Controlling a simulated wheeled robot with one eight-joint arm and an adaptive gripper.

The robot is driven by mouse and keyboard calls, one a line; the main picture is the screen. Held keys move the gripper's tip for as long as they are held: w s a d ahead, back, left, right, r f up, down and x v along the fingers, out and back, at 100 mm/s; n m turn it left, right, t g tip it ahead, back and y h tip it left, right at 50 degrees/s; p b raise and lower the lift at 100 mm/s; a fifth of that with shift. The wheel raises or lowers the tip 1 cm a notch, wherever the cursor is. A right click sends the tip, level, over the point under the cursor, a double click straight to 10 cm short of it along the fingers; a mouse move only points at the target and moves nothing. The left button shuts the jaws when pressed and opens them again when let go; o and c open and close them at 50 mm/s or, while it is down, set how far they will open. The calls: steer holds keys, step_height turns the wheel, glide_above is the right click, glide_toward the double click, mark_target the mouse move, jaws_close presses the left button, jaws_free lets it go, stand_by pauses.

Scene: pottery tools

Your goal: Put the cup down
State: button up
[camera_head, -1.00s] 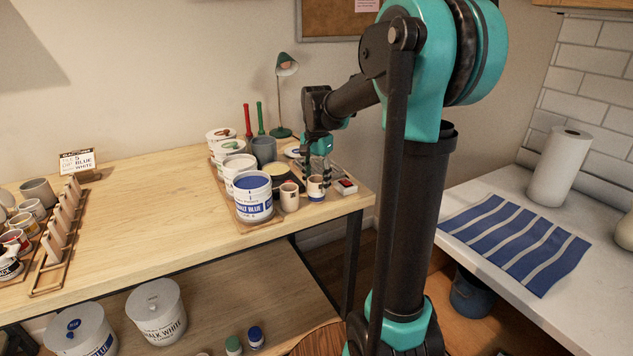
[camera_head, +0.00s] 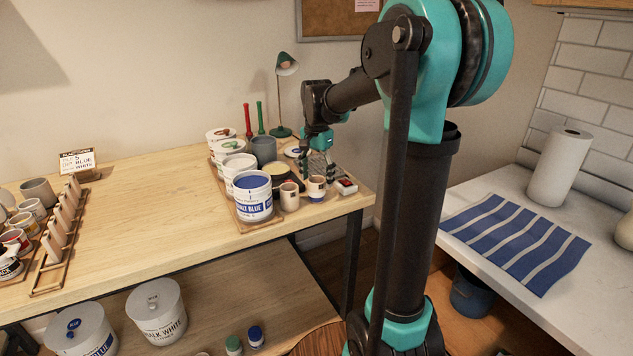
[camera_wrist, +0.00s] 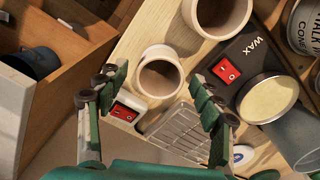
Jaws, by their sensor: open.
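My gripper (camera_wrist: 155,84) is open, with a finger on each side of the cup in the picture and nothing held. In the head view, my gripper (camera_head: 317,163) is above and behind the cup, apart from it. A second cream cup (camera_head: 289,198) stands just left of it; it also shows in the wrist view (camera_wrist: 222,14).
The wax pot (camera_wrist: 270,92) with a red switch is close to my right finger. A wire rack (camera_wrist: 180,135) and a small red-switched device (camera_wrist: 128,108) lie close by. A cobalt blue tub (camera_head: 253,200) stands left of the cups. The table's left middle (camera_head: 150,195) is clear.

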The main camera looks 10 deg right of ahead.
step_height(320, 180, up, 11)
steer(key=shift+f, duration=0.2)
stand_by(0.4)
